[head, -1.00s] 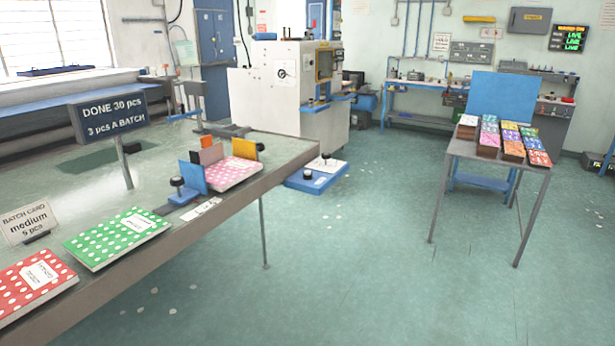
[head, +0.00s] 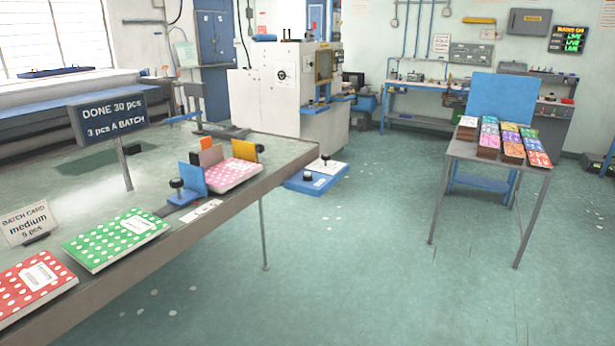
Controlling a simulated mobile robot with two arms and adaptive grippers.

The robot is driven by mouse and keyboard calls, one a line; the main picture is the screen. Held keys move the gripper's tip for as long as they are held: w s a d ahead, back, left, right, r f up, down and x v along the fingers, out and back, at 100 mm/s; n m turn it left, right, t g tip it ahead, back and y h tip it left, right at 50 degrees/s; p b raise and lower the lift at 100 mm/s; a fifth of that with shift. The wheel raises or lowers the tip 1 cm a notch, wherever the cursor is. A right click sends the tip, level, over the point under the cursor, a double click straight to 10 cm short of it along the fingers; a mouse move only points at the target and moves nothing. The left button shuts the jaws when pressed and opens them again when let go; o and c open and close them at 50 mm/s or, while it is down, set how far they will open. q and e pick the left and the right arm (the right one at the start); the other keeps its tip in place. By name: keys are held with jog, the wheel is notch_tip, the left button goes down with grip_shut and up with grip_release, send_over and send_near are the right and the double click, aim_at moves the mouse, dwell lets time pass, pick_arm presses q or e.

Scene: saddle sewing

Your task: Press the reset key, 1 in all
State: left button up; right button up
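I cannot make out a key marked reset in the head view. A pale cabinet machine (head: 283,90) stands at the back centre, with a yellow-framed panel (head: 324,66) on its upper right; any keys there are too small to read. A blue block with a dark knob (head: 316,178) sits by the right end of the long table. Another dark knob (head: 177,184) is on the blue part of the fixture on that table. Neither of my grippers is in view.
The long table (head: 160,246) at left holds red (head: 32,284) and green (head: 116,238) dotted books, a pink one (head: 233,174) in the fixture, and signs. A small table (head: 480,156) with colourful stacks stands right.

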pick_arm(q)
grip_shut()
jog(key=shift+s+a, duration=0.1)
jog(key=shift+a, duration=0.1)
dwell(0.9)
